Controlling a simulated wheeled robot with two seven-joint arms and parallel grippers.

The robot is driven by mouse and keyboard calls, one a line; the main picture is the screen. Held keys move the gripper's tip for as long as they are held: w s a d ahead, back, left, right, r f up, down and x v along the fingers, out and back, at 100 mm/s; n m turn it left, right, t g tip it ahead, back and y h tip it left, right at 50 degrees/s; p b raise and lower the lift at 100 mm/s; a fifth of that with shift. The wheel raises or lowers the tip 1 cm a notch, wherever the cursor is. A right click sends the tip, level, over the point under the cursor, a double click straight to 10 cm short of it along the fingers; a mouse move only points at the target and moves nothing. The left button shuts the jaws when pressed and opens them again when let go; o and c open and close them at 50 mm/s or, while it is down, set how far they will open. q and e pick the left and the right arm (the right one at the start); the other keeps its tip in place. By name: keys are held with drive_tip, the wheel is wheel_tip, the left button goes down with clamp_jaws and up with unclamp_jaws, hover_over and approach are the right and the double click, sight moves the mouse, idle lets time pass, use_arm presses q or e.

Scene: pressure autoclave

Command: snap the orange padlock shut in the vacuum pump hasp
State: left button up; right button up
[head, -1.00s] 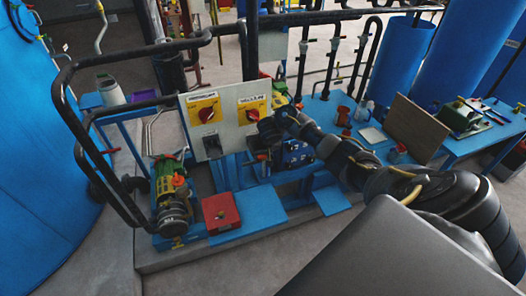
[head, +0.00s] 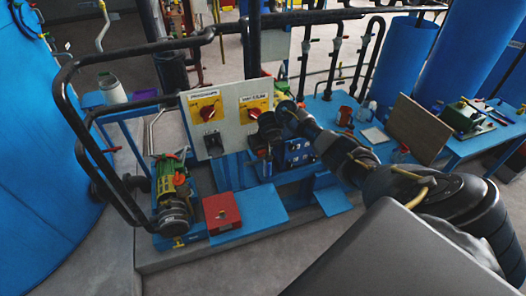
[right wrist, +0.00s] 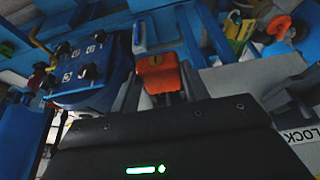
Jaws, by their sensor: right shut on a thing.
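The orange padlock (right wrist: 160,72) is between the fingers of my right gripper (right wrist: 157,88) in the right wrist view, and the gripper is shut on it. In the head view my right gripper (head: 264,152) is just below the red vacuum pump switch (head: 253,114), at the lower right of the pale panel (head: 222,140). The arm and gripper cover that corner, so the padlock and the vacuum pump hasp cannot be made out there. I cannot tell whether the shackle is in the hasp or closed. My left gripper is not in view.
A second red switch (head: 207,111) is on the panel's left. A red box (head: 221,212) stands on the blue frame below. A blue unit (head: 296,151) is right beside my gripper. A green pump (head: 172,187) and black pipes (head: 75,125) are on the left.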

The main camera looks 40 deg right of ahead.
drive_tip(key=shift+w+d+b, duration=0.2)
drive_tip(key=shift+w+b, duration=0.15)
drive_tip(key=shift+w, duration=0.25)
drive_tip(key=o, duration=1.2)
drive_tip(key=shift+r, duration=0.1)
